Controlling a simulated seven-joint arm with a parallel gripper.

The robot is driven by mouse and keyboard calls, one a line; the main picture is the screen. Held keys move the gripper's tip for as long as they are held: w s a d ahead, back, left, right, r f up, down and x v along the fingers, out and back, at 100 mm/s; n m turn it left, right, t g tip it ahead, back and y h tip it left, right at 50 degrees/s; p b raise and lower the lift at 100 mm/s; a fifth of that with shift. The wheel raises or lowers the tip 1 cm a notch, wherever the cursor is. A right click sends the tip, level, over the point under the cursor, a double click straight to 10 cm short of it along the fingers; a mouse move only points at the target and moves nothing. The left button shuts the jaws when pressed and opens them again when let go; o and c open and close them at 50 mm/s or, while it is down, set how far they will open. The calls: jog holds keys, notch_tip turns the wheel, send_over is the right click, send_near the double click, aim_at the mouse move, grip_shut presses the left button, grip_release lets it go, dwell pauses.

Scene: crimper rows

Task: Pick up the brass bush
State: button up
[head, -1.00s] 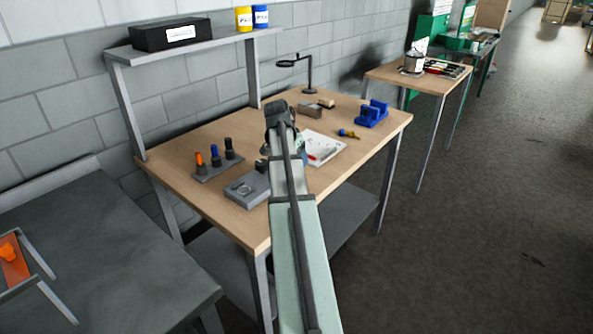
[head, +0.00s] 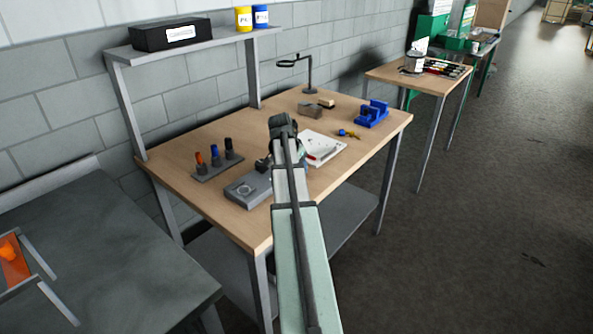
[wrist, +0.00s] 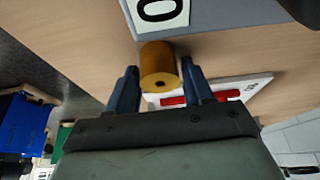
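The brass bush (wrist: 159,68) is a short, gold-coloured cylinder with a small dark hole in its end. In the wrist view it sits between the two dark blue fingers of my gripper (wrist: 160,63). The fingers are apart, one on each side of the bush. A narrow gap shows on the right; on the left the finger is so close that I cannot tell whether it touches. In the head view my gripper is low over the wooden bench (head: 222,208). My arm hides the bush and the fingers there.
A white label marked 0 (wrist: 160,10) is close to the bush. A white sheet with a red item (head: 322,148), a grey block (head: 248,190), a rack with several dark and coloured holders (head: 215,166) and a blue fixture (head: 373,113) stand around. A lamp (head: 309,75) is behind.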

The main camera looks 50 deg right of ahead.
jog(key=c, duration=0.9)
